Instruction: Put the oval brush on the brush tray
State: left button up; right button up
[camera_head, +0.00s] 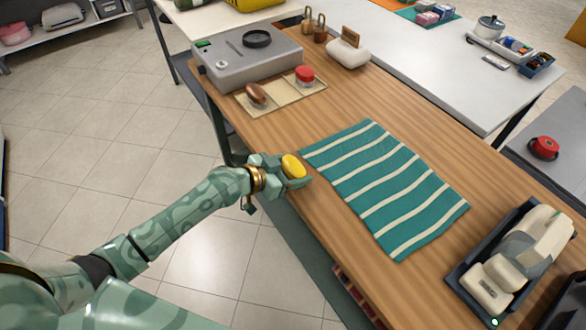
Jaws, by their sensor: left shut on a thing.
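My left gripper (288,174) is shut on a yellow oval object, which looks like the oval brush (293,165). It is held at the left edge of the wooden counter, left of the striped cloth. Whether it touches the counter is hard to tell. The flat beige brush tray (283,93) lies farther back on the counter. A brown oval brush (256,94) is on its left part and a red-topped round brush (305,75) on its right part. The middle of the tray is bare. My right gripper is out of view.
A teal striped cloth (385,187) lies on the wooden counter (400,115). A grey box (245,60) stands behind the tray, and a white block with a wooden handle (348,53) to its right. A dark tray with a cream device (515,260) is at the right.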

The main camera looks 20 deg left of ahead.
pick_arm(q)
jog(key=shift+f, duration=0.25)
jog(key=o, duration=1)
jog(key=shift+a+r, duration=0.1)
